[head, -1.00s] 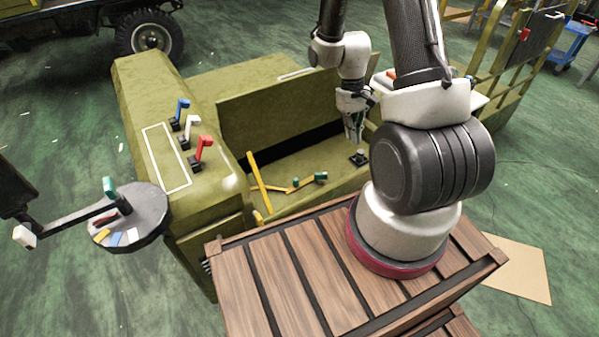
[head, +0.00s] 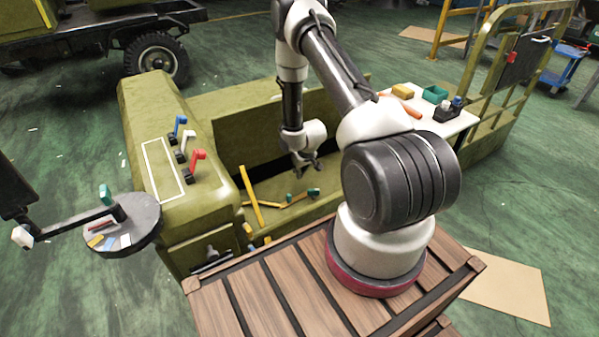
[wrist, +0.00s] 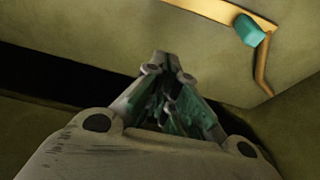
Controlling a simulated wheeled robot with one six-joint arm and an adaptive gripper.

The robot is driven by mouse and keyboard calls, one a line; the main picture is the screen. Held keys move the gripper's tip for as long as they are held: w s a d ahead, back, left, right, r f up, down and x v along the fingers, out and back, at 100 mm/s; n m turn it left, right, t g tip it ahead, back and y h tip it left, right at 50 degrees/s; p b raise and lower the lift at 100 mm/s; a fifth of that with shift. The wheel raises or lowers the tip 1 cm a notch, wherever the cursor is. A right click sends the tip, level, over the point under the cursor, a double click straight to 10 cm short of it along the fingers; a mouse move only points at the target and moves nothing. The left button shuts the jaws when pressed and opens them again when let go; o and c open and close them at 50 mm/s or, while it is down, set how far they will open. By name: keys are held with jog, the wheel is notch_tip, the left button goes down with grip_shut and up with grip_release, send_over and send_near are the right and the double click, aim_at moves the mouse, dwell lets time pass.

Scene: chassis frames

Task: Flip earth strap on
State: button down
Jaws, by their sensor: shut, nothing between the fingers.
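My gripper (head: 307,171) is shut and empty, above the open bay of the green chassis (head: 204,222). It also shows in the wrist view (wrist: 168,66), fingers together and apart from the teal piece. A flat orange-yellow strip (head: 272,205) with teal pieces lies in the bay, below the gripper. Its teal end (head: 314,193) is at the right; the wrist view shows a teal piece (wrist: 249,29) on the strip at upper right. Blue (head: 179,125), white (head: 187,142) and red (head: 196,158) levers stand on the left panel. No label tells which part is the earth strap.
A yellow bar (head: 251,195) leans up from the bay. A round grey tray (head: 140,235) stands at left. A white table (head: 455,125) with small items is behind my arm. A slatted wooden deck (head: 255,303) lies in front. Green floor is open at left.

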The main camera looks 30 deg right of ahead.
aim_at(302, 189)
jog(key=x, duration=0.6)
jog(key=shift+s, duration=0.1)
jog(key=s, duration=0.3)
jog(key=shift+d+f, duration=0.15)
jog(key=shift+s, duration=0.45)
jog(key=shift+s+d+m, duration=0.2)
jog(key=shift+s+m, duration=0.3)
jog(key=shift+m, duration=0.1)
